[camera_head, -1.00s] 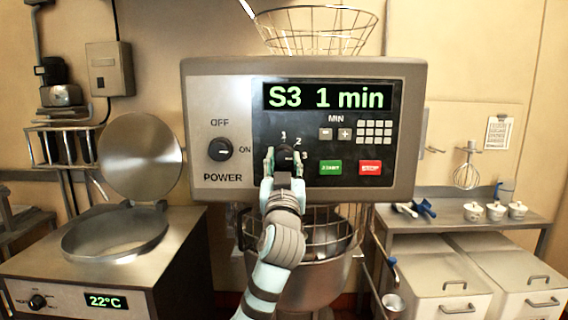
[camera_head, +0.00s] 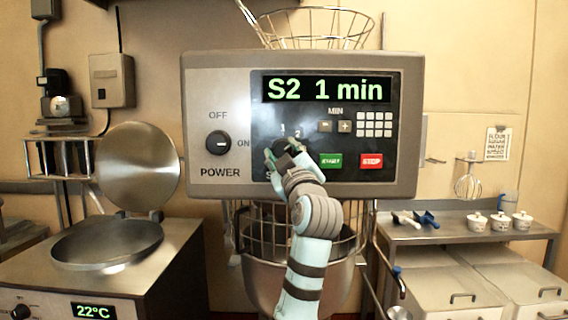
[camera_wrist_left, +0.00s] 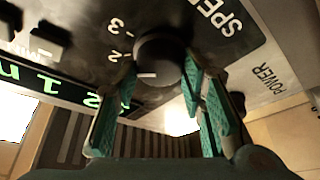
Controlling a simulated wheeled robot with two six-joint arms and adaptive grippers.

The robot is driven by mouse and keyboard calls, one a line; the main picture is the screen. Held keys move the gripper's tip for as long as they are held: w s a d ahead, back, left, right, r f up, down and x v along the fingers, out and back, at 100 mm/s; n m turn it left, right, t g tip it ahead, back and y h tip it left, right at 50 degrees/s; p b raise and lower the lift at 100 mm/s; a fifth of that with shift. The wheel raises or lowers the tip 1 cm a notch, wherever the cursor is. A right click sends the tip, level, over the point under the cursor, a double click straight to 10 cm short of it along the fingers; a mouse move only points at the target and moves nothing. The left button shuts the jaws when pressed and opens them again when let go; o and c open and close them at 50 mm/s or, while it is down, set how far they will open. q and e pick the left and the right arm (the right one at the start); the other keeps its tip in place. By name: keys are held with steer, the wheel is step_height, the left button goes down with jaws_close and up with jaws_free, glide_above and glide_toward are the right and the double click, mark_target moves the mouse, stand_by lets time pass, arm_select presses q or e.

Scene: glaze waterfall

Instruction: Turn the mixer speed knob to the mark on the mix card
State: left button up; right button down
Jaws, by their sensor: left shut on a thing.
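The mixer control panel (camera_head: 390,150) faces me, and its display (camera_head: 325,88) reads "S2 1 min". The dark round speed knob (camera_wrist_left: 160,58) sits low on the panel with numerals beside it; its white pointer line shows in the left wrist view, on the side toward the 2. My left gripper (camera_head: 285,152) is shut on the speed knob, with one teal finger on each side, and is tilted in the head view. The gripper partly hides the knob and its label. A small white card (camera_head: 497,143) hangs on the right wall; its print is too small to read surely. My right gripper is out of view.
The power knob (camera_head: 218,144) is left of the gripper. The green start button (camera_head: 331,160) and red stop button (camera_head: 371,161) are close on its right. A wire guard and mixing bowl (camera_head: 270,285) are below. White cups stand on the right shelf (camera_head: 450,233).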

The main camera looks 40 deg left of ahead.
arm_select(q)
steer(key=shift+n, duration=0.7)
steer(key=shift+g, duration=0.4)
steer(key=o, duration=1.1)
steer(key=v, duration=1.2)
steer(key=shift+f, duration=0.1)
